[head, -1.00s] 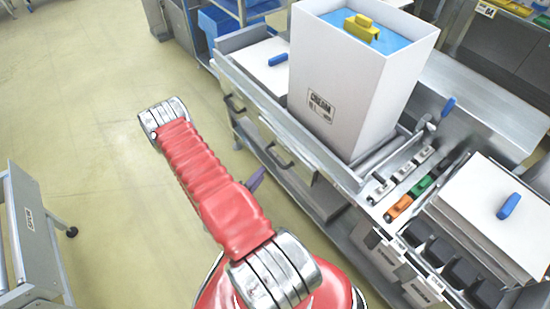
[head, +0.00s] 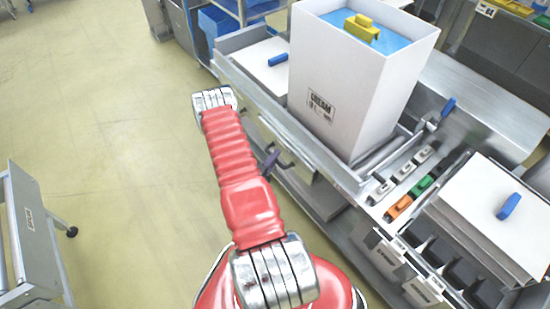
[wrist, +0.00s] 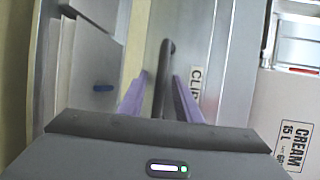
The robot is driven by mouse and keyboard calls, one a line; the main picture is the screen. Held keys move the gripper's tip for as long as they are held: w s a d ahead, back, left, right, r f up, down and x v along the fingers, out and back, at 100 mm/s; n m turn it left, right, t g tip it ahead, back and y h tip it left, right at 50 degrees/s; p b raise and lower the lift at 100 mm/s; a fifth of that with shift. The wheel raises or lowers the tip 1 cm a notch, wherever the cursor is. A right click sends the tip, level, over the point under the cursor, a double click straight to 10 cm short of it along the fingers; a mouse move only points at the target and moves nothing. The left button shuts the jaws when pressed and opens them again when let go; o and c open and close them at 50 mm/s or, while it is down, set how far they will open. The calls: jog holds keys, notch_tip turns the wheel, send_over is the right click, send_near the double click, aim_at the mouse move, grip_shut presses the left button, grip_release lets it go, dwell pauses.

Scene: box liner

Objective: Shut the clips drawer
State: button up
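The clips drawer has a grey metal front with a dark bar handle (wrist: 163,75) and a white label (wrist: 195,88) on which "CLI" can be read in the wrist view. My gripper (wrist: 160,100) has two purple fingers, spread apart, one on either side of the handle. I cannot tell whether they touch it. In the head view, my gripper (head: 270,160) is a small purple shape beside the bench front, mostly hidden by my red arm. How far the drawer stands out is unclear.
A tall white CREAM box (head: 335,95) stands on the bench above the drawers. Open floor (head: 110,160) spreads left; a grey cart (head: 30,235) stands there.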

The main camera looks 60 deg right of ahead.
jog(key=shift+d, duration=0.35)
jog(key=shift+c, duration=0.3)
jog(key=shift+f, duration=0.1)
grip_shut()
